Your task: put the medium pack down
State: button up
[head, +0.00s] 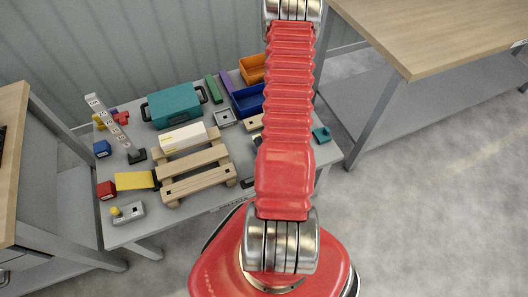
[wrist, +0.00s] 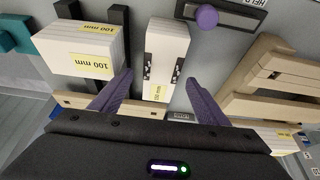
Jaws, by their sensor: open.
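In the wrist view my gripper (wrist: 158,92) has its two purple fingers spread wide. Part of another pale pack (wrist: 278,138) shows at lower right, partly hidden by my gripper body. Which one is the medium pack I cannot tell. In the head view a white pack (head: 183,138) lies on the wooden pallet (head: 199,186). My gripper is not visible there.
The grey table (head: 135,231) also holds a teal case (head: 174,105), an orange bin (head: 252,69), a blue bin (head: 248,101) and small blocks. In the wrist view the pallet (wrist: 285,75) is on the right and a purple knob (wrist: 207,16) at the top.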

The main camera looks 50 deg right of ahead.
jog(key=shift+f, duration=0.1)
jog(key=shift+x, duration=2.5)
jog(key=shift+a, duration=0.1)
jog(key=shift+c, duration=0.2)
jog(key=c, duration=1.5)
jog(key=shift+w, duration=0.1)
jog(key=shift+r, duration=14.05)
